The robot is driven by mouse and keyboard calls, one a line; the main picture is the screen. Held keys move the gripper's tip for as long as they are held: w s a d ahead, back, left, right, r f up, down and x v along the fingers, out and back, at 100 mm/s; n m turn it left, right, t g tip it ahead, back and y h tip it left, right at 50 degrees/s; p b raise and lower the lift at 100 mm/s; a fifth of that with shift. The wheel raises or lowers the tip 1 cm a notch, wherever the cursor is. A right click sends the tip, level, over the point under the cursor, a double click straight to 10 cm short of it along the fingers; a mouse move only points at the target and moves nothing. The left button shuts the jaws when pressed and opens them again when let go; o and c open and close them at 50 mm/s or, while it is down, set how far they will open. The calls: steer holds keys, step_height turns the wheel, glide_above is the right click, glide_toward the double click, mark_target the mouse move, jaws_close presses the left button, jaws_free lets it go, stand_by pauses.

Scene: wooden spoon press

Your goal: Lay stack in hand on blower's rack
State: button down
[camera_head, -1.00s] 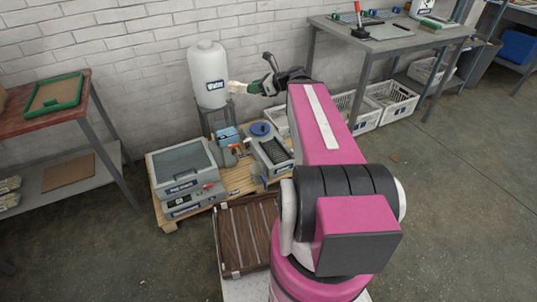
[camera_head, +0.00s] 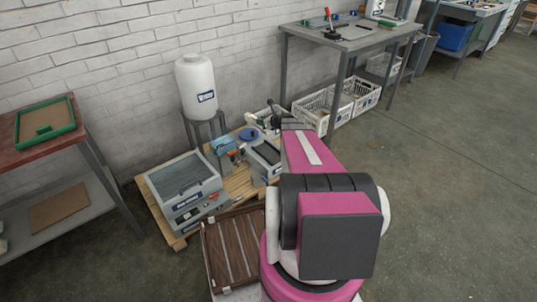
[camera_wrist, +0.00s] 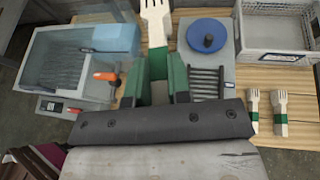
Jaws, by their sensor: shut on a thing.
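My gripper (camera_wrist: 157,85) is shut on a stack of pale wooden forks (camera_wrist: 156,25) with a green band, the tines pointing away from me. In the head view my gripper (camera_head: 272,116) is small and partly hidden by my arm, above the far right of the pallet. The grey machine with a blue round cap, seemingly the blower (camera_wrist: 226,38), lies just right of the held stack in the wrist view. Its dark slatted rack (camera_wrist: 206,82) is beside the right finger, and its visible slats look empty. The stack appears above the machines, not touching the rack.
A machine with a clear lid (camera_head: 183,175) stands left on the wooden pallet (camera_head: 237,183). A white tank (camera_head: 197,85) stands behind. Two banded fork stacks (camera_wrist: 253,108) (camera_wrist: 280,110) lie right of the rack, before a grey bin (camera_wrist: 275,35). A slatted brown case (camera_head: 232,248) is nearer.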

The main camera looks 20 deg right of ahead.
mark_target(272, 156)
steer(key=w+d+f, duration=0.1)
steer(key=d+f, duration=0.1)
steer(key=f, duration=0.7)
steer(key=w+d+f+m+h, duration=0.1)
steer(key=d+f, duration=0.2)
steer(key=f, duration=0.5)
steer(key=w+d+f+m+t+h, duration=0.1)
steer(key=d+f, duration=0.1)
steer(key=f, duration=0.7)
steer(key=shift+w+d+f, duration=0.15)
steer(key=shift+w+f, duration=0.05)
steer(key=shift+f, duration=0.1)
steer(key=shift+f, duration=0.1)
steer(key=shift+f, duration=0.1)
steer(key=c, duration=1.1)
jaws_free()
steer(key=shift+o, duration=0.2)
